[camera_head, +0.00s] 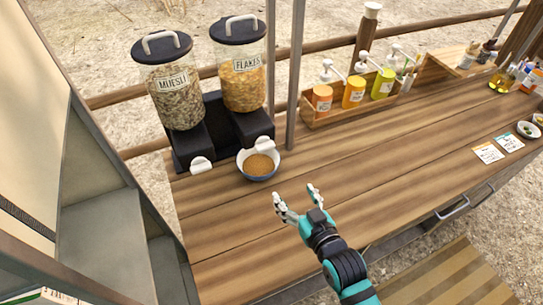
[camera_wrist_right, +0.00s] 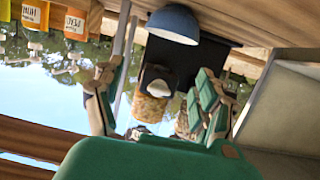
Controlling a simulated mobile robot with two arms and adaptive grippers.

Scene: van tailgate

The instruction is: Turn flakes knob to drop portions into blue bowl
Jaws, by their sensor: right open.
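The flakes dispenser (camera_head: 242,85) is a clear canister with a dark lid, labelled FLAKES, on a black stand at the back of the wooden counter. Its white knob (camera_head: 262,144) is at the front of the stand, just above the blue bowl (camera_head: 244,172). The bowl is upright on the counter and holds brown contents. My right gripper (camera_head: 296,193) is open and empty, in front and to the right of the bowl, apart from it and the knob. The right wrist view is upside down and shows the bowl (camera_wrist_right: 173,24) between the open fingers. My left gripper is out of view.
The muesli dispenser (camera_head: 176,100) stands left of the flakes one, with its own white knob (camera_head: 201,165). A metal post (camera_head: 295,75) rises just right of the stand. A wooden rack (camera_head: 345,112) holds sauce pump bottles. The counter's front middle is clear.

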